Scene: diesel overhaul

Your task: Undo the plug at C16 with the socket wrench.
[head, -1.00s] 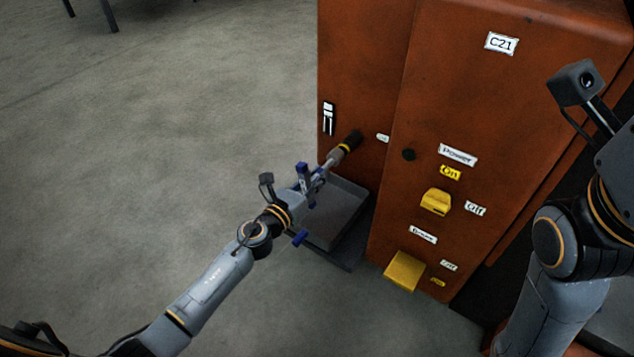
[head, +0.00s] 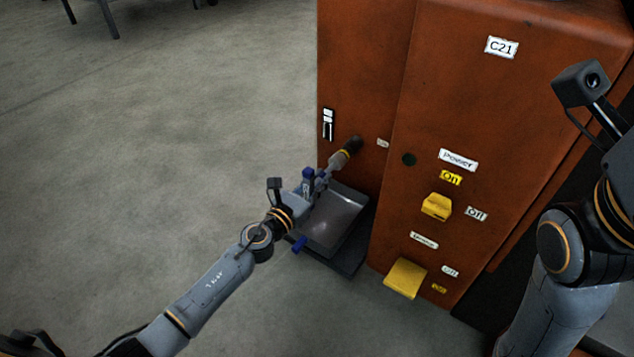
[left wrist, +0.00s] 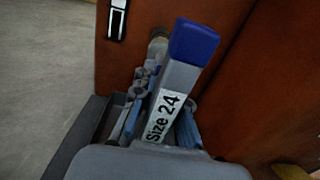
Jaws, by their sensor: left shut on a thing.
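My left gripper (head: 317,186) is shut on the socket wrench (head: 338,163), beside the orange cabinet's left panel. The wrench has a grey shaft, a yellow band, a dark socket end and a blue-tipped crossbar. Its socket end points at the panel and appears to meet it left of a small white label, too small to read. In the left wrist view the wrench's bar (left wrist: 163,115) reads "Size 24" and its blue tip (left wrist: 194,42) stands up close to the camera. The plug is hidden, so I cannot tell how the socket sits on it. My right gripper is out of view.
A grey tray (head: 359,229) stands on the floor below the wrench, against the cabinet (head: 362,65). Yellow switches (head: 437,206) and a dark round knob (head: 409,159) stick out of the cabinet's right panel.

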